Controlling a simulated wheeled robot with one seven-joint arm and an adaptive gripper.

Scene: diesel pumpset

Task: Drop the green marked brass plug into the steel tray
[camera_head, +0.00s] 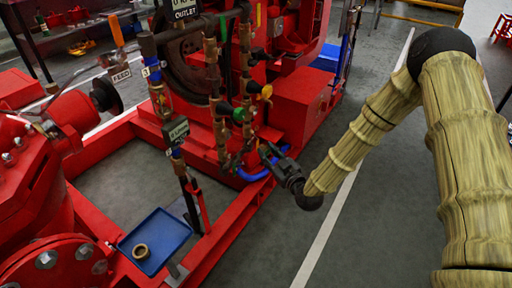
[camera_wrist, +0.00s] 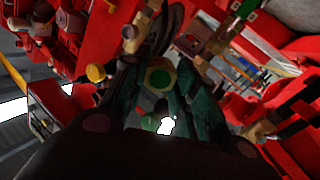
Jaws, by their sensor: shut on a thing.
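My gripper (camera_head: 270,153) is beside the lower end of the brass pipework, in front of the red pump frame. In the wrist view my gripper (camera_wrist: 160,95) has its dark fingers closed around a round brass plug with a green face (camera_wrist: 159,77). I cannot tell whether the plug is clear of the pipe fitting behind it. In the head view the plug is too small and hidden to make out. A shallow blue tray (camera_head: 168,227) lies low at the front left, well away from my gripper. A brass ring-shaped piece (camera_head: 141,252) lies in it.
Vertical brass pipes (camera_head: 213,85) with coloured fittings, including a yellow one (camera_head: 267,91), stand close to my gripper. The red base rail (camera_head: 225,232) runs nearby. Open grey floor lies to the right.

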